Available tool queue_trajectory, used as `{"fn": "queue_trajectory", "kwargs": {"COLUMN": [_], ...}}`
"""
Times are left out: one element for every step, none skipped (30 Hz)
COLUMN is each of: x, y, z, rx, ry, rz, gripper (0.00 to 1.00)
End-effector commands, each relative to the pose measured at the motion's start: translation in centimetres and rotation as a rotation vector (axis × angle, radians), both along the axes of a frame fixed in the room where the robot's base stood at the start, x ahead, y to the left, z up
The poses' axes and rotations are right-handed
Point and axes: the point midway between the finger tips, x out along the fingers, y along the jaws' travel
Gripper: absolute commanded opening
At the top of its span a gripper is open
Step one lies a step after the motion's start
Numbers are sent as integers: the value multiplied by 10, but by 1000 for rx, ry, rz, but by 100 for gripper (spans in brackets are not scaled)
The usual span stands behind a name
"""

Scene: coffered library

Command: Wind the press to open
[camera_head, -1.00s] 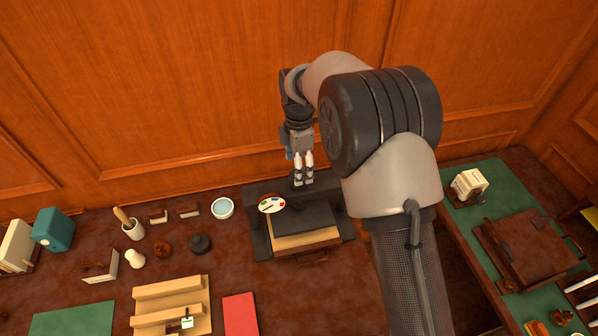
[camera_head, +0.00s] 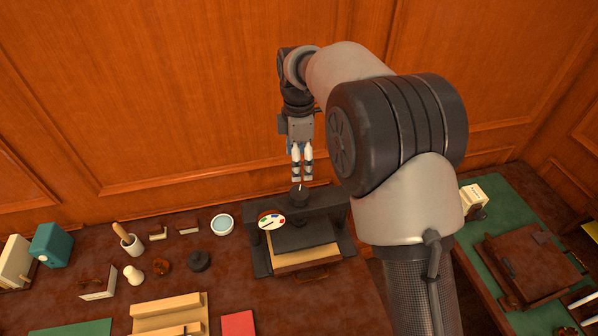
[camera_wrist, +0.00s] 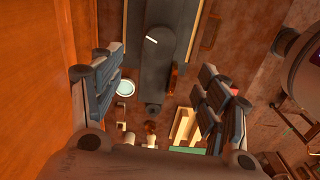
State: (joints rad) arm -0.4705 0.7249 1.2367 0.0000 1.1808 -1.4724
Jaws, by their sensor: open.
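The press is a dark frame (camera_head: 262,262) on the brown table, with a dark plate over a pale board (camera_head: 305,259). A round dark knob (camera_head: 299,194) with a white mark tops its crossbeam. A white dial (camera_head: 271,219) with coloured patches and a dark pointer sits at its left front. My gripper (camera_head: 302,178) points down just above the knob, fingers apart and empty. In the wrist view, the open fingers (camera_wrist: 158,88) flank the dark press top (camera_wrist: 180,60); a white mark (camera_wrist: 152,38) shows on its knob.
Left of the press are a bowl of pale blue (camera_head: 222,224), a black round piece (camera_head: 199,261) and a mortar with pestle (camera_head: 131,243). A wooden rack (camera_head: 170,308) and red sheet (camera_head: 238,325) lie in front. The wood-panelled wall is close behind. A green-topped table (camera_head: 480,250) is right.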

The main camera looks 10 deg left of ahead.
Motion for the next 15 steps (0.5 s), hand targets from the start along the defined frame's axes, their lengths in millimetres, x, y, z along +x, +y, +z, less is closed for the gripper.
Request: {"fn": "queue_trajectory", "kwargs": {"x": [1,1,1,1,1,1,1,1,1,1,1,1,1,1,1], "y": [0,0,0,0,0,0,0,0,0,0,0,0,0,0,0], "z": [6,10,14,18,21,26,29,33,37,40,43,46,49,51,53], "rx": [1,1,2,2,1,1,1,1,1,1,1,1,1,1,0], "ry": [-2,-3,-3,-3,-2,-2,-2,-2,-2,-2,-2,-2,-2,-2,-1], "rz": [-71,-130,-218,-291,-366,-470,-548,-624,-724,-796,-863,-948,-1005,-1057,-1119], "gripper": [69,69,69,69,69,69,69,69,69,69,69,69,69,69,69]}}
